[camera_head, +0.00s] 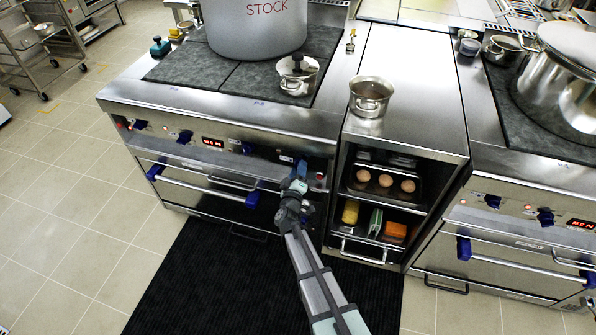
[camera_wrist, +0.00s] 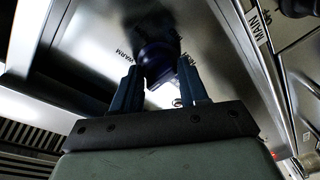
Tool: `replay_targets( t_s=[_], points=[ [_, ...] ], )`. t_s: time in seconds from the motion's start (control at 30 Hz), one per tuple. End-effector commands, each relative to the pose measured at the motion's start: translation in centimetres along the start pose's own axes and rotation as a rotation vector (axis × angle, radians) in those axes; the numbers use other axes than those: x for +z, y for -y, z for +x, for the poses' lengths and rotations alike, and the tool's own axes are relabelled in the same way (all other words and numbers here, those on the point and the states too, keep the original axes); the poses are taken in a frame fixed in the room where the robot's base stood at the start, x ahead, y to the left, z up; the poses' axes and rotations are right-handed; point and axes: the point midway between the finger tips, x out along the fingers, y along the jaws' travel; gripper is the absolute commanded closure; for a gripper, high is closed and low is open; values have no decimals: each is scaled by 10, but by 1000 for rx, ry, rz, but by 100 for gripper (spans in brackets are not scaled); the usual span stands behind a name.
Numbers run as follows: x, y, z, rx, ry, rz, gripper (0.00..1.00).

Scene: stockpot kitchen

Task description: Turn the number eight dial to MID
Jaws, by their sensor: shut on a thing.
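A dark blue dial (camera_wrist: 157,57) on the steel front panel of the stove sits between the fingers of my gripper (camera_wrist: 160,84) in the wrist view. The word WARM is printed on the panel to its left. More small lettering beside the right finger is too small to read. In the head view my gripper (camera_head: 298,174) reaches the right end of the stove's control panel and is shut on this dial, which it mostly hides. I cannot read the dial's number or its exact setting.
Other blue dials (camera_head: 185,137) and a red display (camera_head: 213,142) line the same panel. Blue-ended oven handles (camera_head: 252,200) project below it. To the right, an open cabinet holds eggs (camera_head: 385,181), with a metal pot (camera_head: 370,96) on top. A large stockpot (camera_head: 252,30) stands on the stove.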

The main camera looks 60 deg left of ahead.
Motion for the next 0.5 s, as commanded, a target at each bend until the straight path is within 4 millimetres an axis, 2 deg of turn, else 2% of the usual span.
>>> replay_targets(
  t_s=[0.27,0.5],
  points=[
    [0,0,0,12,-8,97,87],
    [0,0,0,33,-23,288,87]
  ],
)
